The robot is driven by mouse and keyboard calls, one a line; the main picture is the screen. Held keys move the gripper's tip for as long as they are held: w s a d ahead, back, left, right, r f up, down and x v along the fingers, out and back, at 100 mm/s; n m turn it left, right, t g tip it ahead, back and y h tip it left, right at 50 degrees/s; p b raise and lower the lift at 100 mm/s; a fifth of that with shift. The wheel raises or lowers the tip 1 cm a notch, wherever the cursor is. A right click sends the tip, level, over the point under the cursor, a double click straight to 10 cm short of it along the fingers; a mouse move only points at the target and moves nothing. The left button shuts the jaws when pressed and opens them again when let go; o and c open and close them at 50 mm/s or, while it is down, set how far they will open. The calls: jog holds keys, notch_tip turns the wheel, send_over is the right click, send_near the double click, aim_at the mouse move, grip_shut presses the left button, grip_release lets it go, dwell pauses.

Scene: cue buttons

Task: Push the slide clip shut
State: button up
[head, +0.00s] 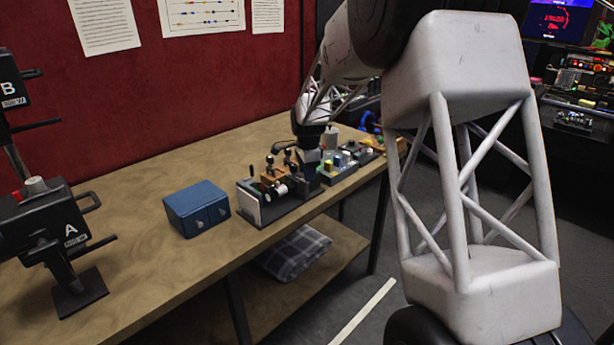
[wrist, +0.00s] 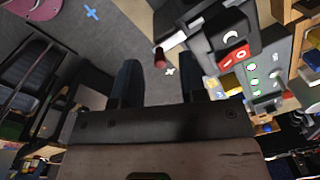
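A black-based control block (head: 270,213) with a white front plate, dark knobs and a brown wooden piece stands near the table's front edge. I cannot tell which of its parts is the slide clip. My gripper (head: 309,160) is low at the block's right end, partly hidden by the arm and the fittings. In the wrist view my gripper (wrist: 159,78) shows two dark fingers set apart, with nothing held between them. A dark red-tipped rod (wrist: 159,57) appears just beyond the gap; contact cannot be told.
A blue box (head: 197,208) sits left of the control block. A button panel (head: 340,165) stands to its right, its green-marked buttons (wrist: 252,84) showing in the wrist view.

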jog(key=shift+f, duration=0.95)
jog(key=shift+c, duration=0.3)
grip_shut()
